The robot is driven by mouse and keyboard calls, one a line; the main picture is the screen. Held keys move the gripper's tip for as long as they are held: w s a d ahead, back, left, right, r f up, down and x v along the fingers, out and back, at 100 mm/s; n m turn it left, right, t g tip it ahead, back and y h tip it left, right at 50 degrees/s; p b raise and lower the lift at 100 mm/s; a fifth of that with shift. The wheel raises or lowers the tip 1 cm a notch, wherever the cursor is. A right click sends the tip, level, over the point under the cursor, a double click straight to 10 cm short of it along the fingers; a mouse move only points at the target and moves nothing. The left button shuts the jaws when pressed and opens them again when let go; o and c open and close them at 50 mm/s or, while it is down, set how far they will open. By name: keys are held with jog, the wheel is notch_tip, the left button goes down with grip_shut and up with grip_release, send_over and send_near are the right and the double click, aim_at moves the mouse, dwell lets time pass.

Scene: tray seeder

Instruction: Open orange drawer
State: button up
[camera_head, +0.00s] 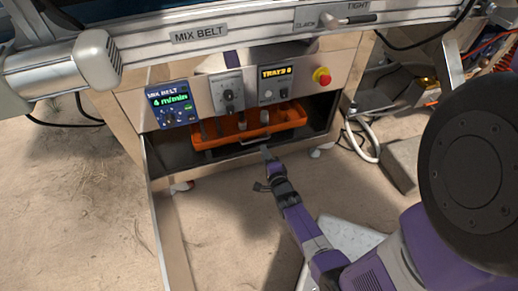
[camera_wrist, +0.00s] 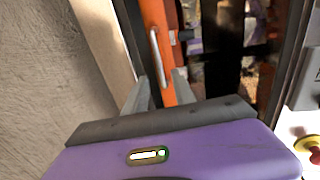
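The orange drawer (camera_head: 208,142) sits low in the machine's cabinet, under the control panels. A pale metal bar handle (camera_head: 254,139) is on its front. In the wrist view the orange front (camera_wrist: 154,14) runs steeply up the picture, with the handle (camera_wrist: 155,52) along it. My gripper (camera_head: 266,153) is just in front of the handle in the head view. In the wrist view my gripper (camera_wrist: 161,88) is open, its two grey fingers apart. The handle's near end lies in line with the gap between them; I cannot tell whether they touch it.
Above the drawer are the MIX BELT display (camera_head: 172,104), a knob panel (camera_head: 228,93) and a red stop button (camera_head: 322,76). Cabinet side walls flank the opening. Sandy floor in front is mostly open; a white hose (camera_head: 365,140) lies to the right.

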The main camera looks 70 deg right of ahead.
jog(key=shift+b+x, duration=3.25)
jog(key=shift+x, duration=0.7)
jog(key=shift+s+d, duration=0.1)
jog(key=shift+s, duration=0.05)
jog(key=shift+c, duration=0.3)
grip_shut()
